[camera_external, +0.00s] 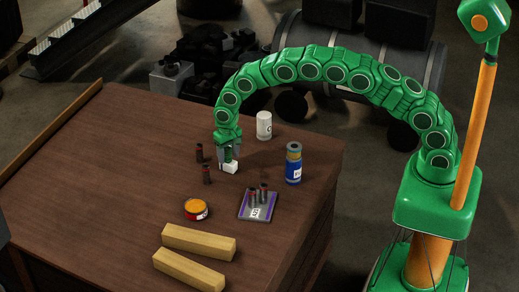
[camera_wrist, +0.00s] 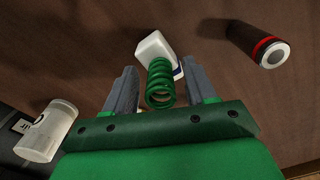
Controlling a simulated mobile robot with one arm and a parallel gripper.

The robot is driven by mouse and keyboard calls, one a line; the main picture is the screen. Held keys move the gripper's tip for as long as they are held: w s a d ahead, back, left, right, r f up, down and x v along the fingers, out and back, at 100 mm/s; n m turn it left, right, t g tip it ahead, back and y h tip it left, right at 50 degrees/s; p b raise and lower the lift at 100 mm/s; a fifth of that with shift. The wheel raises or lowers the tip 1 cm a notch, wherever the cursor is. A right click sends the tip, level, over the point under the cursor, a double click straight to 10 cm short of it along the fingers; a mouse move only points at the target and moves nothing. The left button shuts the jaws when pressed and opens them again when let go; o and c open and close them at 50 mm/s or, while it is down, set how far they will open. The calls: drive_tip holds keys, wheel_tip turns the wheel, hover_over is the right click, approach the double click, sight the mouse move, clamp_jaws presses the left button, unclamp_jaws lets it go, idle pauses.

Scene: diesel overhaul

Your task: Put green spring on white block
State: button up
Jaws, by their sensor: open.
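The white block (camera_external: 231,168) sits on the brown table, below my gripper (camera_external: 228,158). The green spring (camera_external: 229,155) is upright over the block, between my fingers. In the wrist view the spring (camera_wrist: 160,85) lines up with the white block (camera_wrist: 152,47), its far end meeting the block's face; exact contact is hard to tell. My gripper (camera_wrist: 160,75) is open, with a grey finger on each side of the spring and a visible gap to each.
A white can (camera_external: 264,125), a blue can (camera_external: 293,165), a purple plate (camera_external: 248,211) with dark pieces, an orange tin (camera_external: 197,208) and wooden bars (camera_external: 198,242) share the table (camera_external: 100,180). Its left side is clear.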

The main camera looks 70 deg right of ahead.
sight(228, 148)
drive_tip(key=shift+r, duration=0.1)
wheel_tip(228, 148, up, 12)
drive_tip(key=s+d+r+n, duration=0.1)
drive_tip(key=s+d+r, duration=0.4)
drive_tip(key=s+r, duration=0.7)
drive_tip(key=s+d+r+n, duration=0.1)
drive_tip(key=s+r, duration=0.2)
drive_tip(key=s, duration=0.7)
drive_tip(key=s+d+r+n+g, duration=0.1)
drive_tip(key=s+d+r, duration=0.15)
drive_tip(key=s, duration=0.65)
drive_tip(key=s+d+r+n, duration=0.1)
drive_tip(key=s+r, duration=0.3)
drive_tip(key=s, duration=0.6)
drive_tip(key=s+f+n, duration=0.2)
drive_tip(key=s, duration=1.5)
drive_tip(key=shift+s+d+g, duration=0.35)
drive_tip(key=shift+s+g, duration=0.05)
